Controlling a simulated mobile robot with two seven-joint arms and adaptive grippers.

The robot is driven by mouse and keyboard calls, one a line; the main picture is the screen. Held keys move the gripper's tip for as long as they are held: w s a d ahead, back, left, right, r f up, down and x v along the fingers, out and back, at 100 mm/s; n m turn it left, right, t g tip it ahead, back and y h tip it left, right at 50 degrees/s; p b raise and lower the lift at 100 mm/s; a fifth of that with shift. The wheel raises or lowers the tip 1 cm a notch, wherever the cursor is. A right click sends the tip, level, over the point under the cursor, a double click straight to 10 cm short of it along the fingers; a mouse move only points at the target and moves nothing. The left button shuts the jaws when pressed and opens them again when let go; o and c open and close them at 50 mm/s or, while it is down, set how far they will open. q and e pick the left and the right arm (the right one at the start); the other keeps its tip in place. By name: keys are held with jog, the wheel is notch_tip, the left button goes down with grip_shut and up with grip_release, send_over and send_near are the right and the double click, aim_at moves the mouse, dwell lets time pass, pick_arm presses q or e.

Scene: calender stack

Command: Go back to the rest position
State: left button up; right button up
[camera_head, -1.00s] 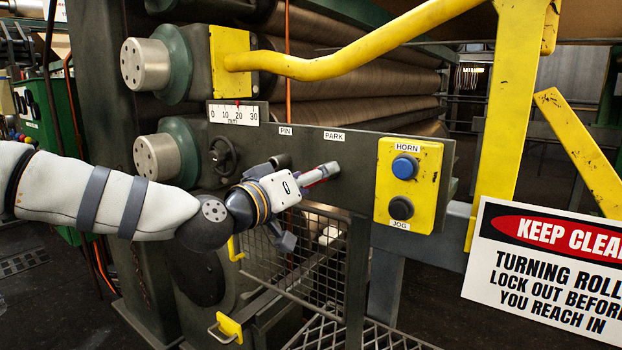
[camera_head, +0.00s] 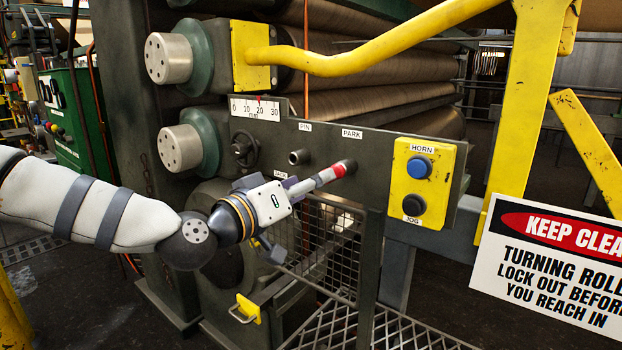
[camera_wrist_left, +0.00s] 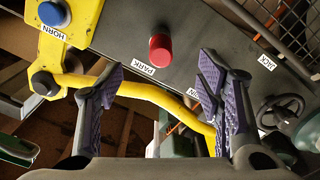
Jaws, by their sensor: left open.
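My left gripper (camera_head: 284,218) is open and empty in front of the dark control panel (camera_head: 375,148). A bare round socket (camera_head: 298,157) sits below the PIN label. My right gripper is out of view.
A yellow box (camera_head: 421,182) with HORN and JOG buttons is right of the knob. A handwheel (camera_head: 244,150) is to the left. A yellow rail (camera_head: 390,48) and rollers are above, a mesh guard (camera_head: 325,250) below. A warning sign (camera_head: 560,260) stands right. Open floor shows lower left.

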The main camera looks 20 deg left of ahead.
pick_arm(q)
jog(key=shift+f, duration=0.1)
jog(key=s+d+f+g, duration=0.25)
jog(key=s+f, duration=0.25)
jog(key=f, duration=0.5)
jog(key=s+d+f+g+y, duration=0.1)
jog(key=s+f+g, duration=0.35)
jog(key=f, duration=0.45)
jog(key=s+d+f+g, duration=0.2)
jog(key=s+f, duration=0.4)
jog(key=f, duration=0.4)
jog(key=s+a+f+m+g+y, duration=0.1)
jog(key=s+f+g, duration=0.1)
jog(key=s+f, duration=0.35)
jog(key=s+a+f+g, duration=0.1)
jog(key=s+f+g, duration=0.15)
jog(key=s, duration=0.55)
jog(key=s+a+f+g+y, duration=0.2)
jog(key=s+a+g, duration=0.1)
jog(key=s, duration=0.7)
jog(key=s+a+f+g+y+p, duration=0.1)
jog(key=s+a, duration=0.4)
jog(key=s, duration=0.6)
jog(key=shift+s+f+m+g+y, duration=0.25)
jog(key=shift+f+g+y, duration=0.35)
jog(key=shift+g, duration=0.35)
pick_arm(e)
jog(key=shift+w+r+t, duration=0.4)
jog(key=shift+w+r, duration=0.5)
